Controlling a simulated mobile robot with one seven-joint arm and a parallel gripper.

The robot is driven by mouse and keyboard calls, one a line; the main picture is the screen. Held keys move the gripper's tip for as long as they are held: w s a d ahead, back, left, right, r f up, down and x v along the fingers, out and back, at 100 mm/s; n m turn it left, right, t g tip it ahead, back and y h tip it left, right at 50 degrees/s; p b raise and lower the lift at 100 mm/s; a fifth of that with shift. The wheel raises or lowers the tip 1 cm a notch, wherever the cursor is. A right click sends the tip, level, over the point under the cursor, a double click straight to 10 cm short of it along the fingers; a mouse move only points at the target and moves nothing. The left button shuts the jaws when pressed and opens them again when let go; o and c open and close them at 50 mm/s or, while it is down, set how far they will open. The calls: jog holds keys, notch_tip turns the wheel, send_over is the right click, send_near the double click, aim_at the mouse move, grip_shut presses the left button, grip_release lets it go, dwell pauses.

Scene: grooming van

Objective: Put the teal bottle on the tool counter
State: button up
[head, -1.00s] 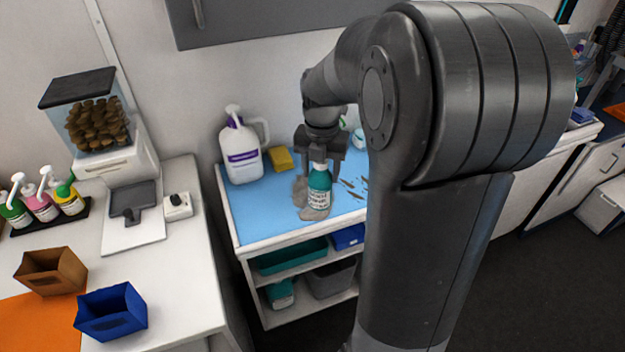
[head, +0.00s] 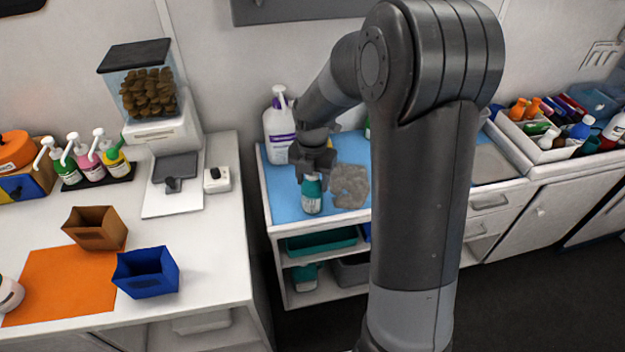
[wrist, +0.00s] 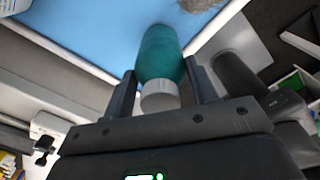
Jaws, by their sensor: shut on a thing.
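The teal bottle (head: 312,197) has a pale label and is upright in my gripper (head: 313,176). It is over the front left part of the blue-topped cart; I cannot tell how far it is above the blue surface (head: 281,205). In the wrist view the bottle (wrist: 161,53), with its whitish cap, sits between the two fingers of my gripper (wrist: 161,84), which is shut on it. Which surface is the tool counter is not marked; white counters stand left (head: 215,270) and right (head: 490,165).
A grey cloth (head: 350,187) and a white jug (head: 278,130) are on the cart. The left counter holds a kibble dispenser (head: 150,95), pump bottles, a brown bin (head: 95,228), a blue bin (head: 146,272) and an orange mat (head: 60,285). The right counter holds a tray of bottles (head: 535,135).

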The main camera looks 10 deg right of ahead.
jog(key=shift+f, duration=0.25)
jog(key=o, duration=1.5)
jog(key=shift+f, duration=0.15)
jog(key=shift+c, duration=0.2)
